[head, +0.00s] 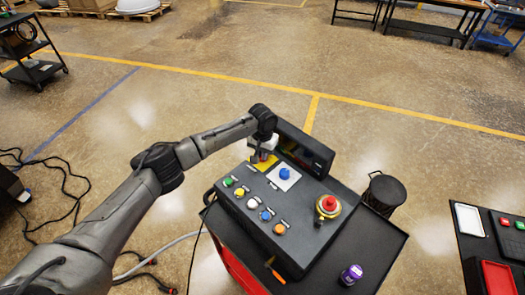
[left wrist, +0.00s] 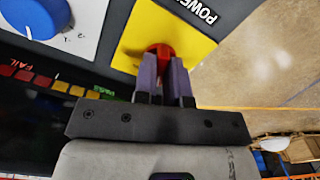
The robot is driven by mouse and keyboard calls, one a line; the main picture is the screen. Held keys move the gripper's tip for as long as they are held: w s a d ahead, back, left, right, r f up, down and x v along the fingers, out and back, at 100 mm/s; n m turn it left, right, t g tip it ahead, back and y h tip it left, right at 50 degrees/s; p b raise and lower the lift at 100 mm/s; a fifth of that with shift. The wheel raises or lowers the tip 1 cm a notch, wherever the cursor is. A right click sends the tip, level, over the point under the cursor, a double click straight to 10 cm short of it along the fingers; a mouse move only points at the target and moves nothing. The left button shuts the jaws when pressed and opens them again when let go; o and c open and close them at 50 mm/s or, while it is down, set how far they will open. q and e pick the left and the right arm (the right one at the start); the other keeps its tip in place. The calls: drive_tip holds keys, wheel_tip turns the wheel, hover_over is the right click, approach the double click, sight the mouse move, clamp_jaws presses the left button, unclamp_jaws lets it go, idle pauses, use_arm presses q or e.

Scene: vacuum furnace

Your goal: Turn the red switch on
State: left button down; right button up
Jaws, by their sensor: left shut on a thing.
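The red switch (left wrist: 160,51) sits on a yellow plate (left wrist: 190,38) marked "POWER" in the left wrist view. My left gripper (left wrist: 165,75) has its purple-grey fingers at the switch and is shut on it; the fingers hide most of it. In the head view my left gripper (head: 262,155) reaches down to the far left corner of the dark control box (head: 312,218), over the yellow plate (head: 263,162). The switch's exact position is hidden by the fingers. My right gripper is not in view.
A blue knob (head: 284,174) on a white plate is beside the switch. Several coloured buttons (head: 252,203) line the box's near side, with a red emergency stop (head: 328,204) at right. A purple container (head: 351,274) and a black mesh bin (head: 386,191) stand nearby.

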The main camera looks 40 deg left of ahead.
use_arm(q)
drive_tip(key=shift+r+m+p, duration=0.15)
drive_tip(key=shift+m+p, duration=0.4)
drive_tip(key=shift+m, duration=0.45)
drive_tip(key=m+p, duration=0.1)
drive_tip(key=m, duration=0.1)
drive_tip(key=shift+m, duration=0.3)
drive_tip(key=shift+m+p, duration=0.45)
drive_tip(key=shift+m, duration=2.25)
drive_tip(key=shift+p, duration=0.3)
drive_tip(key=c, duration=1.2)
unclamp_jaws()
wheel_tip(320, 180, up, 14)
drive_tip(key=b, duration=0.2)
drive_tip(key=shift+f+b, duration=0.2)
drive_tip(key=shift+b, duration=0.15)
